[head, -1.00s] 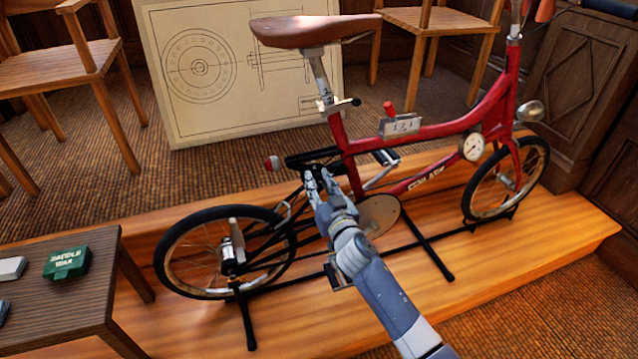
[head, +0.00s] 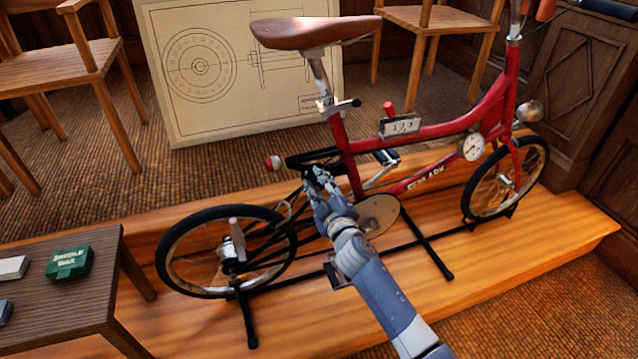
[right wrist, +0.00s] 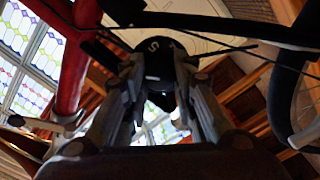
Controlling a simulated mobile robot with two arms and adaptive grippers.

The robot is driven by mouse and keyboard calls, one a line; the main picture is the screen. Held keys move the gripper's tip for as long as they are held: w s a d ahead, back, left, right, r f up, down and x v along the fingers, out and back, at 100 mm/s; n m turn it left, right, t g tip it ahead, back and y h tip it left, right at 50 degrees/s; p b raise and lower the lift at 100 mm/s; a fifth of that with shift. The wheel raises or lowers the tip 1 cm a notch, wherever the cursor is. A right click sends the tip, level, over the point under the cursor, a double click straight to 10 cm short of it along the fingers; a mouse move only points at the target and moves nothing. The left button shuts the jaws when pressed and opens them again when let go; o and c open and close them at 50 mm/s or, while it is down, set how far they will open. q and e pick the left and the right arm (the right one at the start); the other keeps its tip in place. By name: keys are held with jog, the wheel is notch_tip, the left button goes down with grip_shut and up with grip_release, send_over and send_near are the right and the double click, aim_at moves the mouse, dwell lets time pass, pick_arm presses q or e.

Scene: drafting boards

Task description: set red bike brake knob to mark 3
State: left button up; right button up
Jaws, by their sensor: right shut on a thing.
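The red bike (head: 430,133) stands on a black stand on a wooden platform. My right gripper (head: 316,175) is at the bike's rear, just below and behind the saddle post. In the right wrist view its two fingers close on the sides of a dark round knob (right wrist: 155,48). One pale character, like a 5 or an S, shows on the knob's face. The other marks and any pointer cannot be made out. In the head view the knob is hidden or too small to tell from the dark parts around the gripper. My left gripper is not in view.
A low dark table (head: 60,305) with a green saddle wax box (head: 70,262) stands at the left. The rear wheel (head: 172,250) and black stand legs are close to my right arm. A drawing board (head: 225,100) and wooden chairs stand behind.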

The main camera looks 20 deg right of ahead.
jog(key=n, duration=0.5)
jog(key=shift+a+n, duration=0.1)
jog(key=shift+n, duration=0.3)
jog(key=shift+f+n, duration=0.1)
jog(key=shift+n, duration=2.1)
jog(key=o, duration=1.1)
jog(key=shift+s+a, duration=0.1)
jog(key=shift+c, duration=0.2)
jog(key=shift+f, duration=0.1)
jog(key=s, duration=1.1)
jog(key=shift+s+d, duration=0.25)
jog(key=shift+s, duration=0.15)
